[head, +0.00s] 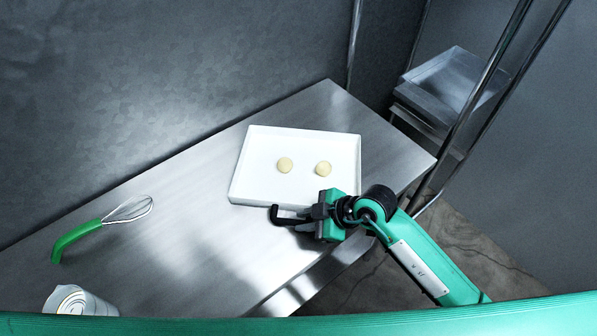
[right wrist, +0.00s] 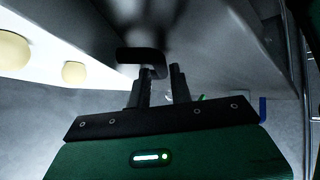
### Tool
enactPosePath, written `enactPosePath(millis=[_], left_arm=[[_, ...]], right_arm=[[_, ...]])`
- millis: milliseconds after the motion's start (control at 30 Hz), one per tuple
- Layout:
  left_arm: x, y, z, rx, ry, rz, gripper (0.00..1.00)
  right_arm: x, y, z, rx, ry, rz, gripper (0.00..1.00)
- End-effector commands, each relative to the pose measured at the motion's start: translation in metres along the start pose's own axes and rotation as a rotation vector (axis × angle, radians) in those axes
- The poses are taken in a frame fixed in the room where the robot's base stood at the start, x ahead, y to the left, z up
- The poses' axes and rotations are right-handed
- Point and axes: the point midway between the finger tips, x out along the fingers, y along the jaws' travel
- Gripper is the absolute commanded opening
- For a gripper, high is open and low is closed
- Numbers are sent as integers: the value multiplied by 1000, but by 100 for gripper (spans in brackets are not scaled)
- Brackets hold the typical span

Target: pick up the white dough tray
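The white dough tray (head: 245,190) lies flat on the metal table in the head view, with two pale dough balls (head: 285,165) (head: 323,168) in it. My right gripper (head: 279,215) is at the tray's near edge, right of its near left corner, with its fingers pointing left. In the right wrist view the black fingers (right wrist: 150,67) show close together, and part of the tray with the dough balls (right wrist: 73,72) shows at the upper left. I cannot tell whether the fingers touch the tray wall or grip it. My left gripper is not in view.
The metal table (head: 190,225) has free room left of the tray. A green-handled whisk (head: 100,227) and a white container (head: 78,300) stand or lie at the left. A metal stand (head: 450,85) and upright poles (head: 480,90) are at the right, beyond the table.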

Motion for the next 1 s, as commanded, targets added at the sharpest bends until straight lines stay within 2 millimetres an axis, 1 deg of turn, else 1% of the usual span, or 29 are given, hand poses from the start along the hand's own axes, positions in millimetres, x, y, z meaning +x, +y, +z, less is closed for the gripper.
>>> enactPosePath(millis=[33,133,267,467,567,600,1000], left_arm=[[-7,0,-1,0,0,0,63],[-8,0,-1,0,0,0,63],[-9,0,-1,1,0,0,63],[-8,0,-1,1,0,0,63],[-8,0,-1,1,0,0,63],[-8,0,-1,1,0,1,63],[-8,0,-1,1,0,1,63]], right_arm=[[5,1,-4,1,1,-1,21],[20,1,-2,2,-1,0,21],[28,0,-1,1,0,0,21],[29,0,-1,0,0,1,21],[29,0,-1,1,0,1,4],[29,0,-1,1,0,1,0],[27,2,-4,-1,2,3,0]])
